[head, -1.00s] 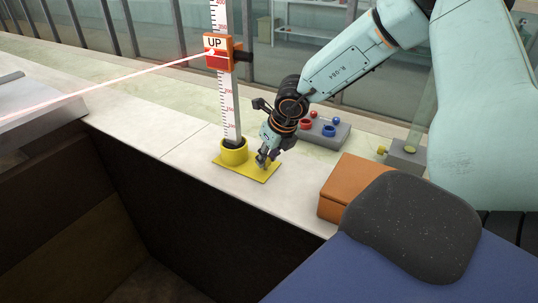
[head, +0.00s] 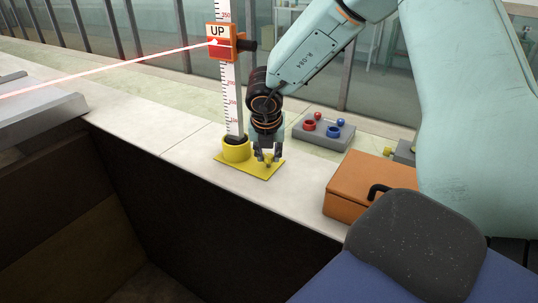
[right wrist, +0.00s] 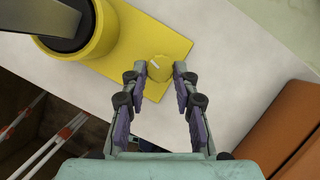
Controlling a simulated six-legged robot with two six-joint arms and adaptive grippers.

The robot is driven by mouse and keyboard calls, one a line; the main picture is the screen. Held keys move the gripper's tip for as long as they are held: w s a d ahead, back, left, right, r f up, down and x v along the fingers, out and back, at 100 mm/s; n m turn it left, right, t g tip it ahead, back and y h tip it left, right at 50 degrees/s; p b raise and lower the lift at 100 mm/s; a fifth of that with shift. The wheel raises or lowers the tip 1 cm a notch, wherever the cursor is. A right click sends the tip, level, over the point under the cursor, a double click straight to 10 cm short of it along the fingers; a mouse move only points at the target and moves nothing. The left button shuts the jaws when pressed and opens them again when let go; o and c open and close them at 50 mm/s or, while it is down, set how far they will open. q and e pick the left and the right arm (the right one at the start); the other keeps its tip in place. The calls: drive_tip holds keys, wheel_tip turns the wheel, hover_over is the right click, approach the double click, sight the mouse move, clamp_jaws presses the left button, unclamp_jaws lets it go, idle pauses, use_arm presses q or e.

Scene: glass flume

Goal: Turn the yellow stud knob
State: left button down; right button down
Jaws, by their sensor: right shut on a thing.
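The yellow stud knob (right wrist: 160,68) is round with a pale line on its top and stands on a yellow base plate (right wrist: 125,30). In the head view the knob (head: 268,160) shows low between the fingers. My right gripper (head: 267,158) points down over the plate. In the right wrist view its two fingertips (right wrist: 161,70) sit on either side of the knob, shut on it. A yellow collar (head: 236,150) on the same plate holds an upright scale post (head: 232,95) with an orange "UP" block (head: 221,42). My left gripper is not in view.
A grey board (head: 323,132) with red and blue pieces lies behind and right of the plate. An orange box (head: 365,185) with a dark handle stands at the right. A red beam (head: 110,70) meets the UP block. The ledge drops into a dark pit in front.

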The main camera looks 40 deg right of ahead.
drive_tip(key=shift+m, duration=0.4)
drive_tip(key=c, duration=1)
unclamp_jaws()
drive_tip(key=shift+w+d+f, duration=0.1)
drive_tip(key=v, duration=1.2)
drive_tip(key=shift+w, duration=0.15)
